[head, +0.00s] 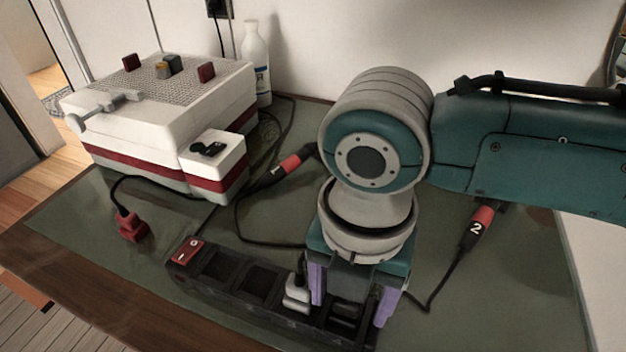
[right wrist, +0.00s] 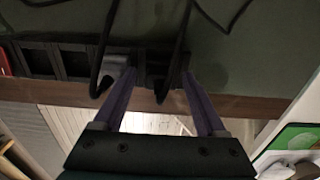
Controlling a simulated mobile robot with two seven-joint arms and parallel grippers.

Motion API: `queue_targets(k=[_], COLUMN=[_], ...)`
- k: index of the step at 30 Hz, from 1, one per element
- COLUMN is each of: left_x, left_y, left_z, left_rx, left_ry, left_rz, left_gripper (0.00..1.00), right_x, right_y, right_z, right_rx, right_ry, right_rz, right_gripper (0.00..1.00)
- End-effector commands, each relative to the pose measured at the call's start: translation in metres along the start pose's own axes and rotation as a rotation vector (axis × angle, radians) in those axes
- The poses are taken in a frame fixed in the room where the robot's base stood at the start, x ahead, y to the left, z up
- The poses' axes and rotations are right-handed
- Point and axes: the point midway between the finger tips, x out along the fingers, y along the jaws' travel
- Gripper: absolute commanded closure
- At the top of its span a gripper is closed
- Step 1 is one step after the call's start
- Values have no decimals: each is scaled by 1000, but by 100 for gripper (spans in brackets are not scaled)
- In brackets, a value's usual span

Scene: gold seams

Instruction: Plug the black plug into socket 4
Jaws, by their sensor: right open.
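The black power strip (head: 240,290) lies along the front of the table, with a red switch (head: 185,251) at its left end. A white plug (head: 298,293) sits in a middle socket. The black plug (head: 346,309) is at the right end socket, between the purple fingers of my right gripper (head: 350,298). It looks seated there, but the gripper partly hides it and I cannot tell how deep. My right gripper is open, its fingers apart on either side of the plug; it also shows in the right wrist view (right wrist: 160,108). My left gripper is not in view.
A white and red machine (head: 170,105) stands at the back left, with a white bottle (head: 256,62) behind it. A red plug (head: 131,226) lies on the mat at left. Cables with red tags 1 (head: 284,171) and 2 (head: 477,229) cross the mat.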

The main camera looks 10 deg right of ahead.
Motion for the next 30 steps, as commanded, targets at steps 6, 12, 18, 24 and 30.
queue_targets(k=[6,12,18,24,30], left_x=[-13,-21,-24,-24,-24], left_y=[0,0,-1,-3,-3], left_z=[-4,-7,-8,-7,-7], left_rx=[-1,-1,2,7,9], left_ry=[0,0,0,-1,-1], left_rz=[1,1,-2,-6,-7], left_gripper=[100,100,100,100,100], right_x=[-38,-75,-95,-98,-97], right_y=[2,1,0,0,0], right_z=[1,0,0,0,0], right_rx=[-2,-2,0,0,0], right_ry=[-3,-2,0,0,0], right_rz=[8,6,3,1,1], right_gripper=[24,24,24,24,24])
